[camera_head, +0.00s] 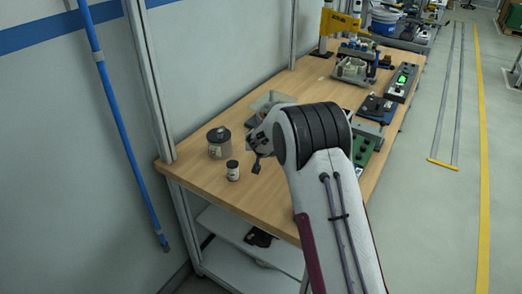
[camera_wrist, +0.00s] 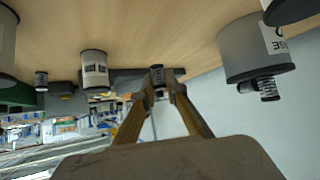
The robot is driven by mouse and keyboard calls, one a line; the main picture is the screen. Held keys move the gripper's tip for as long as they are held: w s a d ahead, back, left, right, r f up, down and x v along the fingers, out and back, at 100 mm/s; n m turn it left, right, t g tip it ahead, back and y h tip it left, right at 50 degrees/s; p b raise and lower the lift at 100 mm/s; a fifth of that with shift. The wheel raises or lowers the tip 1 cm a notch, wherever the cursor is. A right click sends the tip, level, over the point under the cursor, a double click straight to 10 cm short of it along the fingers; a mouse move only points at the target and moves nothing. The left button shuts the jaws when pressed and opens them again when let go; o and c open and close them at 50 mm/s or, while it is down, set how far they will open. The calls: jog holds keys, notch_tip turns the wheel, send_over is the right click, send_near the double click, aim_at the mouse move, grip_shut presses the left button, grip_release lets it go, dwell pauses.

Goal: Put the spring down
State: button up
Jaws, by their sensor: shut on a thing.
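The spring (camera_wrist: 157,75), a small dark coiled piece, is between my fingertips in the wrist view. My gripper (camera_wrist: 160,92) is shut on it. The wrist view is upside down, with the wooden tabletop (camera_wrist: 150,30) at its top. In the head view my gripper (camera_head: 257,163) is over the near part of the workbench (camera_head: 198,178), right of a small jar. The spring cannot be made out there. Whether the spring touches the tabletop cannot be told.
A grey canister (camera_head: 219,148) with a dark lid and a white-labelled jar (camera_head: 233,171) stand left of my gripper. A green board (camera_head: 362,150) and several devices line the right side. The bench's near left corner is bare.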

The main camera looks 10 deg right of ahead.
jog(key=shift+f, duration=0.15)
jog(key=shift+f, duration=1.8)
jog(key=shift+f, duration=0.2)
jog(key=o, duration=0.8)
jog(key=shift+v, duration=1.1)
jog(key=shift+s+a+r, duration=0.1)
jog(key=shift+s+r, duration=0.15)
jog(key=shift+s, duration=0.5)
jog(key=shift+s+a+r, duration=0.15)
jog(key=shift+s+r, duration=0.1)
jog(key=shift+s, duration=0.5)
jog(key=shift+v, duration=1.3)
